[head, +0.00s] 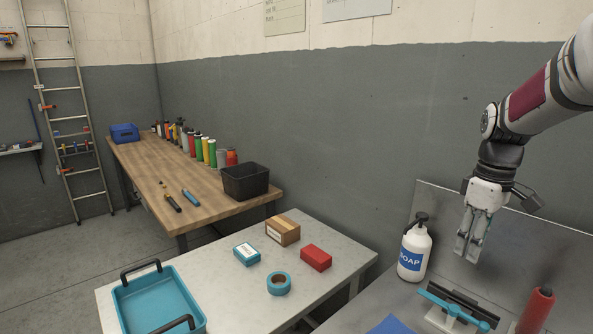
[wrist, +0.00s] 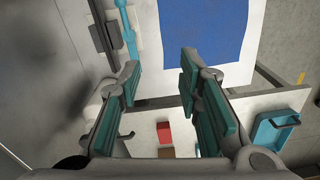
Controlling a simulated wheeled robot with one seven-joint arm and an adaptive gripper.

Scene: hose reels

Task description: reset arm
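My gripper (head: 467,248) hangs at the right of the head view, fingers pointing down, above the grey metal bench and to the right of the white soap bottle (head: 411,250). In the wrist view my gripper (wrist: 160,66) has its two teal-padded fingers apart, with nothing between them. The fingers touch nothing that I can see. My arm reaches in from the upper right.
The bench holds a teal-handled tool (head: 450,304), a red bottle (head: 536,310) and a blue sheet (wrist: 215,30). A lower white table carries a teal tray (head: 160,302), a red box (head: 316,257), a cardboard box (head: 283,231) and tape (head: 279,283). A grey wall stands behind.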

